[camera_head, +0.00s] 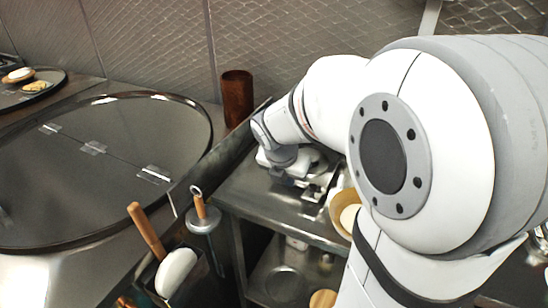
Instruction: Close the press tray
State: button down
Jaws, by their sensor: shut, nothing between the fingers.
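I cannot make out the press tray for certain; my arm covers much of the middle and right of the view. My gripper (314,190) is low over the steel counter (250,190) at the centre. It is small in the picture, and its fingers are shut with nothing seen between them. I cannot tell whether it touches anything on the counter.
A large dark round lid (90,190) with metal hinges fills the left. A brown cylinder (237,98) stands behind the counter. Wooden-handled tools (147,230) stand in front. A tan bowl (342,215) with pale contents sits close to my arm. A lower shelf (285,285) holds dishes.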

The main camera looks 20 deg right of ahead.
jog(key=b+x, duration=0.1)
jog(key=x, duration=0.6)
jog(key=shift+f, duration=0.35)
jog(key=shift+w+d+p, duration=0.45)
jog(key=shift+w+d, duration=1.1)
